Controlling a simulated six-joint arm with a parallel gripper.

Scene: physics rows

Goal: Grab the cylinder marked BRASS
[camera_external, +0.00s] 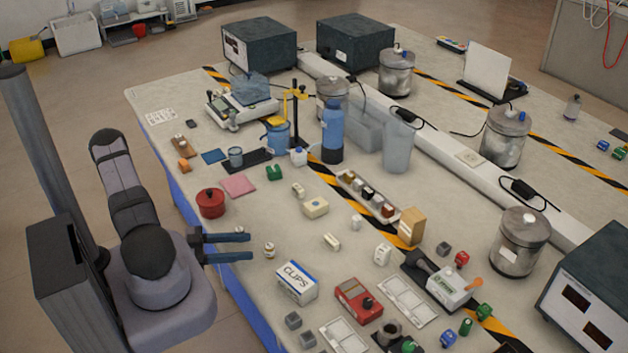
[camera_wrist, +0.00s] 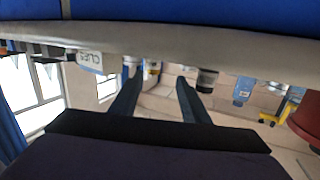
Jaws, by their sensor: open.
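No label reading BRASS is legible in either view, so I cannot tell for sure which cylinder bears it. A small whitish cylinder with a brownish band (camera_external: 270,250) stands upright near the table's left edge. My gripper (camera_external: 250,247) is open and empty, its two blue-grey fingers pointing right at this cylinder, with a short gap before it. In the wrist view, which looks upside down, a small pale cylinder with a yellowish band (camera_wrist: 153,69) shows between the open fingers of my gripper (camera_wrist: 157,80). It seems to be the same one.
A CLIPS box (camera_external: 290,282) stands just below right of the fingertips. A red pot (camera_external: 210,202) stands above left. A rack of small coloured pieces (camera_external: 368,197), a white block (camera_external: 332,241) and a red device (camera_external: 358,300) lie farther in. Bare tabletop surrounds the banded cylinder.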

